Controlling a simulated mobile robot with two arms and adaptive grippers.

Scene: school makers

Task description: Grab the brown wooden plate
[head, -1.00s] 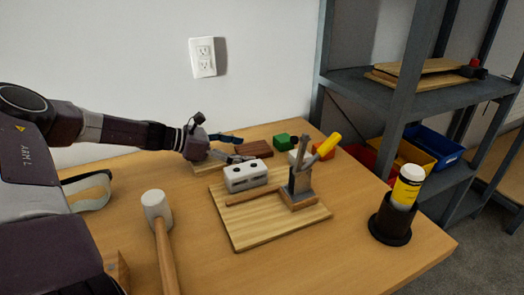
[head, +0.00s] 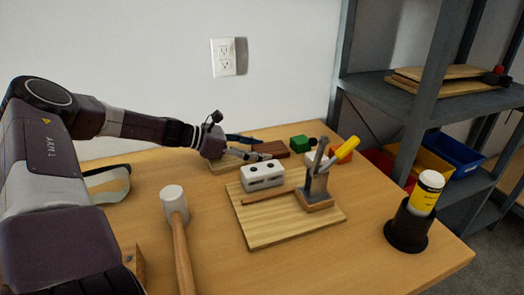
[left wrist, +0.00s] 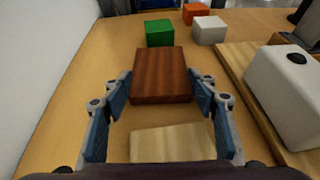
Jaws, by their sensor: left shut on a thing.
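The brown wooden plate (head: 273,149) is a dark reddish-brown flat block at the back of the table. In the left wrist view it shows whole (left wrist: 161,74), between the fingertips. My left gripper (head: 250,147) reaches it from the left. Its two blue-padded fingers (left wrist: 160,92) are shut on the plate's near left and right sides. A pale wooden piece (left wrist: 172,143) lies below the gripper, nearer than the plate. My right gripper is not in view.
A green block (left wrist: 159,33), a white block (left wrist: 209,30) and an orange block (left wrist: 195,13) stand beyond the plate. A light board (head: 260,235) with a white holed block (head: 262,176) lies close on the right. A mallet (head: 174,205) lies nearer.

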